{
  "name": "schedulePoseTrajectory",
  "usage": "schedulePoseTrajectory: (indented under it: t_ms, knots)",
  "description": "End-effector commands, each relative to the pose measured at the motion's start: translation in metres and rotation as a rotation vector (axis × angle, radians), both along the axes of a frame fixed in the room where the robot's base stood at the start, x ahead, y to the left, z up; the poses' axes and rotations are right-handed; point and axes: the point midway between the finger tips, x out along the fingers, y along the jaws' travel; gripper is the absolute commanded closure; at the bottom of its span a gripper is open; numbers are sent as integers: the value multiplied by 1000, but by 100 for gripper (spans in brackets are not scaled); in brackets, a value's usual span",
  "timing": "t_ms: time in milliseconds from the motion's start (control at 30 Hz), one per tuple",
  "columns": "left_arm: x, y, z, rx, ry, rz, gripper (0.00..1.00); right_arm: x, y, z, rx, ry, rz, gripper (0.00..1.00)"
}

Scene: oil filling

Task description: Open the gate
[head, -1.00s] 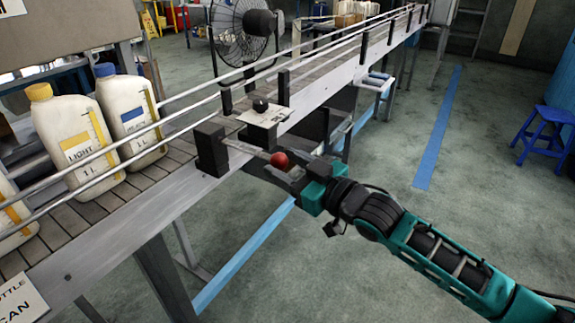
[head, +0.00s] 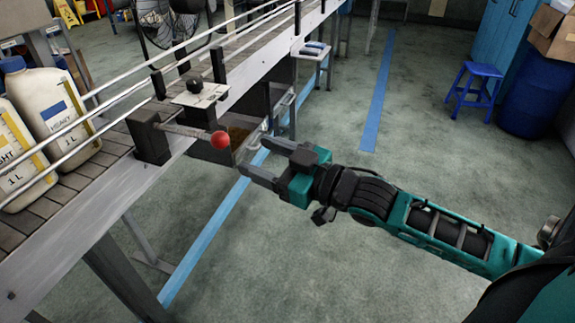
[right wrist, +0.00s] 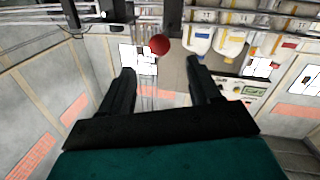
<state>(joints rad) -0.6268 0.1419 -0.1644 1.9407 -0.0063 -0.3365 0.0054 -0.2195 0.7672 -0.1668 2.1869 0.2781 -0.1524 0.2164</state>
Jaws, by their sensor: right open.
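The gate's lever (head: 186,131) is a grey bar ending in a red ball knob (head: 221,140). It sticks out from a black block (head: 149,137) on the near side of the conveyor. The knob also shows in the right wrist view (right wrist: 159,44), beyond and above the space between my fingers. My right gripper (head: 255,157) is open and empty. Its fingertips point at the knob and are a short way to its right, apart from it. My left gripper is not in view. I cannot tell how the gate inside the block stands.
The conveyor (head: 50,236) with rails runs from lower left to the upper middle. White oil bottles (head: 52,112) stand on it at left. A small plate with a black knob (head: 200,93) sits beside the lever. The floor at right is clear up to a blue stool (head: 474,88).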

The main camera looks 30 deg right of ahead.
Motion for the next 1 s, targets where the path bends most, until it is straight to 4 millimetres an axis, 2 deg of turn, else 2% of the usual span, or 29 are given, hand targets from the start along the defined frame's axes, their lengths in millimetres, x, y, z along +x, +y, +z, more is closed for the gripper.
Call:
schedulePoseTrajectory:
  t_ms: [200, 400, 1000]
  knots:
    - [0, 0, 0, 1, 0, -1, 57, -25, -12, -1, 0, 5, 0, 38]
    - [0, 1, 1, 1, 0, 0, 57, -38, -19, -1, 0, 2, 0, 38]
    - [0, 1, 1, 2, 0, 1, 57, -42, -21, 0, 0, -1, 0, 38]
